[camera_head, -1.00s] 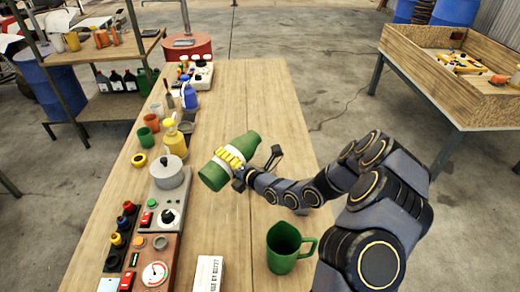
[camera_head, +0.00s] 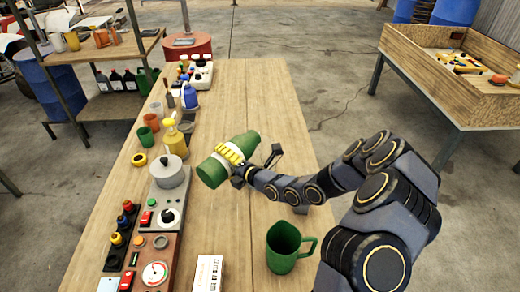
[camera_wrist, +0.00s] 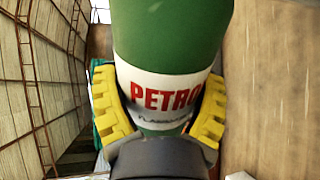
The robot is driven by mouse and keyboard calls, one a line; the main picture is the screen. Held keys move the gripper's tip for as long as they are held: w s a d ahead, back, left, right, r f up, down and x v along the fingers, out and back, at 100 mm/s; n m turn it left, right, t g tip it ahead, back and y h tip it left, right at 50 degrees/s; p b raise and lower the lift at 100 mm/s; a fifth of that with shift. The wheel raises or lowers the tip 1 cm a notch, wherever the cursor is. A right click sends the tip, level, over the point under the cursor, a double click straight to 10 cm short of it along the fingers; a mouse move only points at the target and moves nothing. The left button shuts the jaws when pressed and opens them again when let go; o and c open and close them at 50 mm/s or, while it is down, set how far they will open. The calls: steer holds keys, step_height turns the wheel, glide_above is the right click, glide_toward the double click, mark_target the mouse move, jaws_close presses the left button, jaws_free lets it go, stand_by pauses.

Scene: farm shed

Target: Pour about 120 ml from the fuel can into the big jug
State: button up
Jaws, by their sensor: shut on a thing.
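The fuel can is a green cylinder (camera_head: 213,172) with a white band, held above the table and tilted well over. In the wrist view the can (camera_wrist: 170,35) shows a "PETRO" label between yellow finger pads. My gripper (camera_head: 231,153) is shut around its middle; it also fills the lower wrist view (camera_wrist: 160,115). The big jug (camera_head: 284,247) is a green, open-topped jug with a handle, upright at the table's near right, apart from the can. No liquid stream shows, and the jug's contents cannot be made out.
A grey pot (camera_head: 171,172) sits on a hot plate at the left, with a control panel (camera_head: 156,258) nearer. A yellow bottle (camera_head: 173,137), cups and a blue bottle (camera_head: 190,97) line the left edge. A white box (camera_head: 208,272) lies near the front. The far right tabletop is clear.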

steer(key=shift+s+a+r+m, duration=0.1)
steer(key=shift+r+m, duration=0.2)
steer(key=shift+r, duration=0.15)
stand_by(0.5)
steer(key=shift+m+p, duration=0.35)
steer(key=shift+m, duration=0.05)
stand_by(1.0)
steer(key=shift+s+a+n, duration=0.15)
steer(key=shift+n, duration=0.25)
steer(key=f+n, duration=0.1)
steer(key=f, duration=0.1)
steer(key=shift+s+a+f+n, duration=0.1)
steer(key=shift+s+f+n, duration=0.2)
steer(key=shift+f+n, duration=0.1)
steer(key=shift+s+a+f+n+t+h, duration=0.2)
steer(key=shift+f+n+t+h, duration=0.1)
steer(key=shift+f+n+t, duration=0.15)
stand_by(1.1)
